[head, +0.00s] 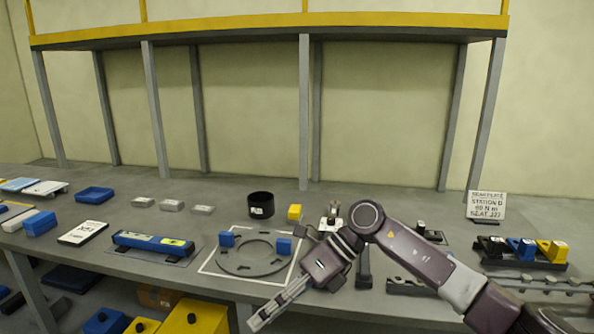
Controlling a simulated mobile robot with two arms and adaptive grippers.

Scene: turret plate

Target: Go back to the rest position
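My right arm comes in from the lower right, and its gripper (268,314) points down and left over the front edge of the bench. Its fingers show nearly side-on and close together, so I cannot tell whether they are open or shut. I see nothing held between them. My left gripper is not in view. The grey turret plate ring (249,269) lies flat inside a white outlined square, with a blue block (227,239) at its left and another blue block (284,246) at its right. The gripper is in front of the ring, apart from the blocks.
The bench (120,220) also holds a black cup (260,205), a yellow block (294,212), a blue level-like tool (153,243) and a blue tray (95,195). Yellow boxes (195,315) sit below.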

